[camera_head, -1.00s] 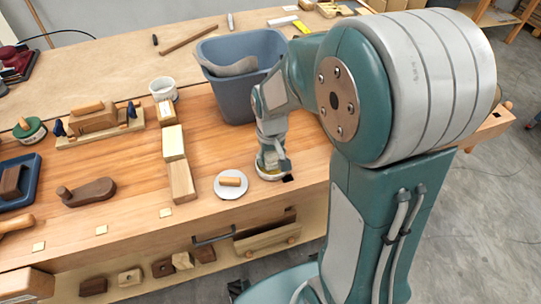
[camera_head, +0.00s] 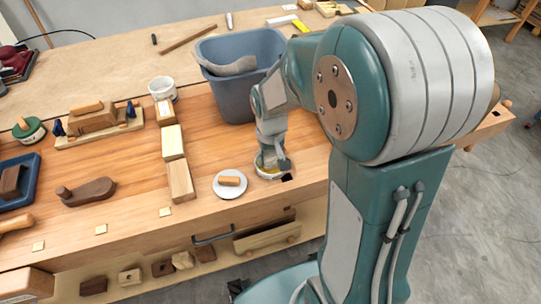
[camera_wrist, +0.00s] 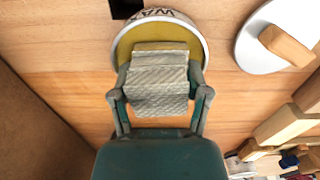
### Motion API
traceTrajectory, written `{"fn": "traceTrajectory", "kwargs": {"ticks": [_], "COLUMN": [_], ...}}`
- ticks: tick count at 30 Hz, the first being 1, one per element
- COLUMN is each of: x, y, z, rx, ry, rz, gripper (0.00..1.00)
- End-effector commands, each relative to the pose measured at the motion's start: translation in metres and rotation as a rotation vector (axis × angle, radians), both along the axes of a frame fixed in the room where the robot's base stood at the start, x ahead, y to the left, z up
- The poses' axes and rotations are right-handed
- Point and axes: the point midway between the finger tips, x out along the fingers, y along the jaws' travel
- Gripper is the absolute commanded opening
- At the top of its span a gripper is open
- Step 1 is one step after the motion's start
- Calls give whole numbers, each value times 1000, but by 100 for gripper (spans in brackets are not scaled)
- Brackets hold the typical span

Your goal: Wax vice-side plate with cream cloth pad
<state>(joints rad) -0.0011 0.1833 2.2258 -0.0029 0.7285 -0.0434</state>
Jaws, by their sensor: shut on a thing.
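My gripper (camera_head: 271,161) is shut on the cream cloth pad (camera_wrist: 159,92), a folded, woven block held between its two fingers. The pad is over the round wax tin (camera_wrist: 124,46), which has yellowish wax inside and dark lettering on its rim. The tin also shows in the head view (camera_head: 260,173), near the bench's front edge, partly hidden by my gripper. I cannot tell from these frames whether the pad touches the wax. I cannot tell which piece is the vice-side plate.
A white disc with a wooden handle (camera_head: 230,191) lies left of the tin. A row of wooden blocks (camera_head: 180,182) stands further left. A blue-grey bin (camera_head: 233,99) stands behind my gripper. A dark square hole (camera_wrist: 125,8) is beside the tin.

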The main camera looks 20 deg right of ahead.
Motion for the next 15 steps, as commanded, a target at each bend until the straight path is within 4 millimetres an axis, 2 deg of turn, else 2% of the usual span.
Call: {"fn": "traceTrajectory", "kwargs": {"ticks": [4, 15], "x": [-1, 0], "y": [0, 0], "z": [1, 28], "rx": [1, 0], "ry": [5, 0], "rz": [0, 0], "gripper": [23, 23]}}
